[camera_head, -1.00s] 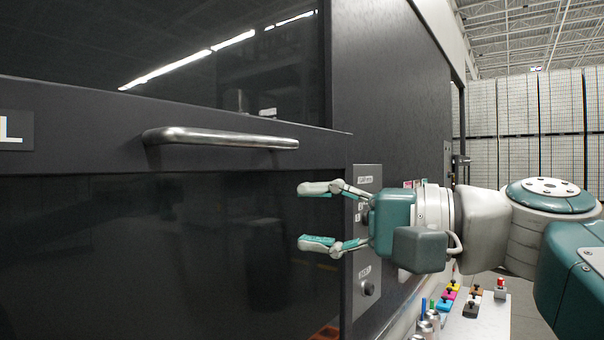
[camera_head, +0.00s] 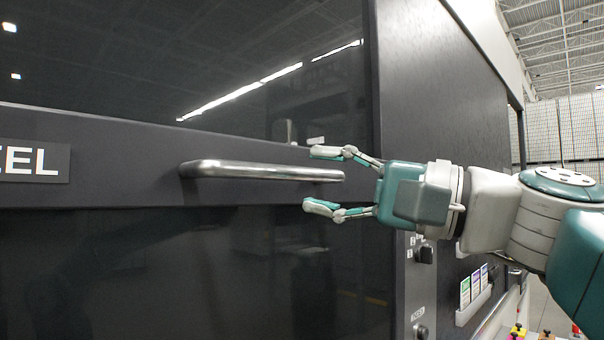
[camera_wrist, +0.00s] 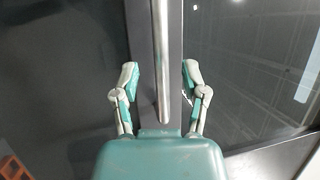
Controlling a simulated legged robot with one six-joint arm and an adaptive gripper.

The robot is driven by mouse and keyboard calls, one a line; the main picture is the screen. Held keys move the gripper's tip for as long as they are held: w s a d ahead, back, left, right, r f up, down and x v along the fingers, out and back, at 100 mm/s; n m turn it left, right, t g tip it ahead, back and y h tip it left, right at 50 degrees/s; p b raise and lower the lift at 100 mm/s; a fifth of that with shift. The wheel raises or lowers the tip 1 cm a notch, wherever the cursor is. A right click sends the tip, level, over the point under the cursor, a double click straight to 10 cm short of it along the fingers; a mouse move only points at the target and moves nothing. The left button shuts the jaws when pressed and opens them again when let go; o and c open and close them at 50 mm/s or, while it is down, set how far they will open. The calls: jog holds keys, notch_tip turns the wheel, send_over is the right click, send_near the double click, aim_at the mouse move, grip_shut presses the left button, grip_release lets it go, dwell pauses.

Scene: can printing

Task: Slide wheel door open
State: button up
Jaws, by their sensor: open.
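The wheel door (camera_head: 120,120) is a dark panel with a glossy window and a label (camera_head: 35,161) reading "EEL" in the visible part. Its silver bar handle (camera_head: 262,172) runs level across the frame. My gripper (camera_head: 323,180) is open at the handle's right end, one finger above the bar and one below in the head view. In the wrist view the handle (camera_wrist: 161,60) runs between the two spread fingers of my gripper (camera_wrist: 161,78), with a gap on each side. I cannot tell whether the palm touches the bar end.
A control strip with dark knobs (camera_head: 424,255) lies below my gripper, right of the door. A card holder with coloured cards (camera_head: 473,295) is on the machine's side. Small coloured items (camera_head: 517,331) show at the bottom right. White stacks (camera_head: 565,130) stand in the background.

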aim_at(296, 176)
jog(key=shift+x, duration=2.25)
jog(key=shift+d, duration=0.2)
grip_shut()
